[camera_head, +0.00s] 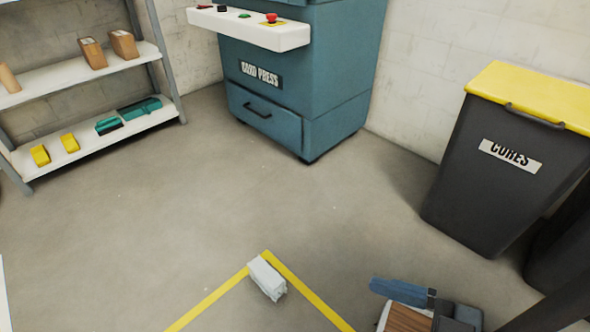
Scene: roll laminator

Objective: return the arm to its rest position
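I cannot make out my gripper in the head view. A dark rounded shape rises at the lower right edge, partly cut off, and I cannot tell what it is. The task names no other object.
Shelves (95,138) stand left. A pale block (267,278) lies at a yellow floor-line corner. A blue-and-wood item (402,292) is lower right. Mid-floor is clear.

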